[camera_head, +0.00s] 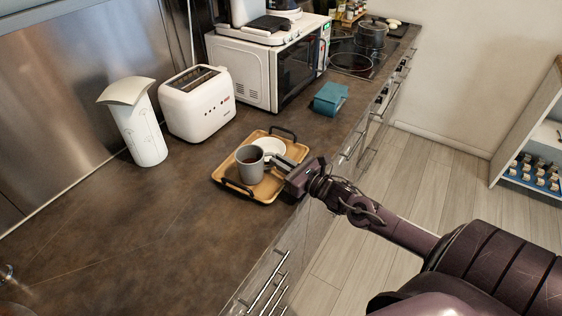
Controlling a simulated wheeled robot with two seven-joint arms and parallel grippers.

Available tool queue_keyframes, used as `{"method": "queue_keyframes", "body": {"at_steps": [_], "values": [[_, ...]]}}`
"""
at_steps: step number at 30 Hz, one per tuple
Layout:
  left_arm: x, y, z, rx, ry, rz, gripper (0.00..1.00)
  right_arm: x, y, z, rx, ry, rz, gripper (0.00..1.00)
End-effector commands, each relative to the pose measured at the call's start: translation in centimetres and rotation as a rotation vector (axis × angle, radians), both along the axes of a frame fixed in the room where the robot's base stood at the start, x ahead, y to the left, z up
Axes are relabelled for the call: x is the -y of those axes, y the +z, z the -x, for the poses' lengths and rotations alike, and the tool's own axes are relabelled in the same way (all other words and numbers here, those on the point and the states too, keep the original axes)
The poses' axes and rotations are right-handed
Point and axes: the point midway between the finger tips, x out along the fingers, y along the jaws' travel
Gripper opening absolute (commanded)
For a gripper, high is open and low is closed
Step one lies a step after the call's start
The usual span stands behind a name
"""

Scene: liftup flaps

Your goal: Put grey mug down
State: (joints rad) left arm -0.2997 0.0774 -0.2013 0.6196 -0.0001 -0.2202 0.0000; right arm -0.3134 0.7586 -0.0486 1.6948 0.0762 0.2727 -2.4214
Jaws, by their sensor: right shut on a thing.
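The grey mug (250,166) is upright with dark liquid inside. It is over a wooden tray (263,198) with dark handles on the counter; I cannot tell whether its base touches the tray. My right gripper (275,165) reaches in from the right and is shut on the mug's right side. The fingertips are partly hidden by the mug and the grip is small in view. A white saucer (270,146) lies on the tray behind the mug. My left gripper is not in view.
A white toaster (197,104) and a white paper-towel-like container (135,122) stand behind and left of the tray. A white microwave (258,75) and a teal box (330,98) stand farther back. The dark counter (130,235) is clear at the front left.

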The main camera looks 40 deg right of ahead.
Motion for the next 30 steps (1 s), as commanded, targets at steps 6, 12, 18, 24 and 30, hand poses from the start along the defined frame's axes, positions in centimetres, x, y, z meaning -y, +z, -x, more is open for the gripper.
{"method": "queue_keyframes", "body": {"at_steps": [6, 12, 18, 24, 30], "values": [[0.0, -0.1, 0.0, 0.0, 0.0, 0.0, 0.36, 0.0, 0.1, 0.0, 0.004, 0.0, -0.001, 0.0], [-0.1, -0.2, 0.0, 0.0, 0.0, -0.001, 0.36, 0.0, -0.1, 0.0, 0.0, 0.0, 0.0, 0.29], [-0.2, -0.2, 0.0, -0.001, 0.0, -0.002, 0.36, 0.0, -0.1, 0.0, 0.0, 0.0, -0.001, 0.31], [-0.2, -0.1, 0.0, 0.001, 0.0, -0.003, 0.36, 0.1, -0.1, 0.3, -0.002, 0.0, 0.0, 0.31], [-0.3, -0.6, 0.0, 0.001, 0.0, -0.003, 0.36, 0.6, -0.2, 2.7, -0.006, 0.002, 0.002, 0.31]]}}
